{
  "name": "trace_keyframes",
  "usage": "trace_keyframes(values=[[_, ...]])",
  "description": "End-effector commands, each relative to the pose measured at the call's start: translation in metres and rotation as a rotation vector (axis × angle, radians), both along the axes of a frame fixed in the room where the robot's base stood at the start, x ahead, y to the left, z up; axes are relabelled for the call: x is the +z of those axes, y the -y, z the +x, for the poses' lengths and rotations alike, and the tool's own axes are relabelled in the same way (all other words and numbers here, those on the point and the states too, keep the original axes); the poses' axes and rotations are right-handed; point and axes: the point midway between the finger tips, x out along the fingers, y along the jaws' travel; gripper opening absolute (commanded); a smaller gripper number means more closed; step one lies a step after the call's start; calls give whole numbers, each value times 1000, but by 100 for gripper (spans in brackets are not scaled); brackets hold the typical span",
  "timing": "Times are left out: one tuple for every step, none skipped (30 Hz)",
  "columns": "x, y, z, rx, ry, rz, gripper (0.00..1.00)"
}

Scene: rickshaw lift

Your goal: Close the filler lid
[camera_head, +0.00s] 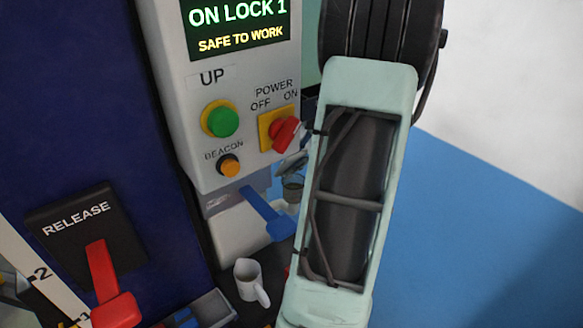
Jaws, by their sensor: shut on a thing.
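A small grey flap-like piece (291,163) shows just left of my arm, below the red power switch. A dark round opening or cup (292,187) sits right under it. These may be the filler lid and its neck, but they are small and partly covered, so I cannot tell how far the lid is open. My pale green arm link, with black cables, covers the area to their right. My gripper is not visible; the arm may be hiding it.
A grey control box (215,150) stands close left of my arm, with a blue lever (266,214) below it. A red release lever (108,285) juts out at left. Blue floor (470,230) is clear at right.

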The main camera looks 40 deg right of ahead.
Motion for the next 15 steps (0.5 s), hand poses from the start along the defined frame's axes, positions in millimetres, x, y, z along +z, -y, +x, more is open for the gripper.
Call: trace_keyframes(values=[[3,1,2,0,5,-4,0],[3,1,2,0,5,-4,0],[3,1,2,0,5,-4,0],[3,1,2,1,4,-4,0],[3,1,2,1,4,-4,0],[3,1,2,1,4,-4,9],[3,1,2,1,4,-4,12],[2,1,1,0,4,-4,15],[2,1,1,0,3,-4,20],[2,1,1,0,3,-4,23],[2,1,1,0,1,-3,25],[2,1,1,0,1,-3,25],[1,1,0,-1,1,-2,25],[1,1,0,0,0,-2,25],[1,1,0,0,0,-2,25]])
